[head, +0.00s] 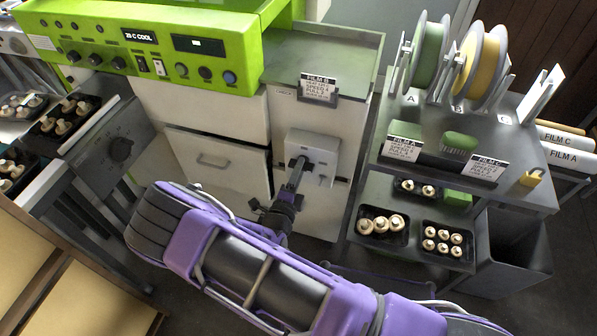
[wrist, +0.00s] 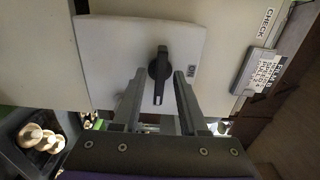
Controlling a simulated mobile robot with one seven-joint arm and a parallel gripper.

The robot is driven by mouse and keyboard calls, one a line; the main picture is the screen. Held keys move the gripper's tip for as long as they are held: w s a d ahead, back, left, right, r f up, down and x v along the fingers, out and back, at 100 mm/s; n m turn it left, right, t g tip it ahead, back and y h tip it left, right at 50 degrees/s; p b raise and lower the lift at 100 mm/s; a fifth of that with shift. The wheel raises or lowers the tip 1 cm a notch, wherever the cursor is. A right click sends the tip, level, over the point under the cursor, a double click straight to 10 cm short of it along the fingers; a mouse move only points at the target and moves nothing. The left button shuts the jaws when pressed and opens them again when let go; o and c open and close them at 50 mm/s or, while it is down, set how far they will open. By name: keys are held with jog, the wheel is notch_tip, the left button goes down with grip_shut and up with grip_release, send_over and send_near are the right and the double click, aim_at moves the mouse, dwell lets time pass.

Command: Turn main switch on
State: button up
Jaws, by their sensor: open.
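The main switch is a pale box (head: 325,147) on the front of the white cabinet, below the FILM B card. In the wrist view the box (wrist: 105,45) carries a black rotary handle (wrist: 159,70), which lies lengthwise up and down in that picture. A small dark label (wrist: 191,71) sits to the right of the handle; its text is hard to read. My gripper (wrist: 158,82) is open, with one finger on each side of the handle and a visible gap on both sides. In the head view my gripper (head: 297,166) is at the box and hides the handle.
A green control panel (head: 150,45) with knobs and displays is above left. The FILM B card (head: 319,87) is above the switch. At right a dark shelf (head: 520,190) holds film rolls (head: 478,65) and mushroom trays (head: 448,258).

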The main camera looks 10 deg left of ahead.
grip_shut()
jog(key=shift+n+p, duration=0.3)
jog(key=shift+n, duration=3.4)
jog(key=n, duration=0.7)
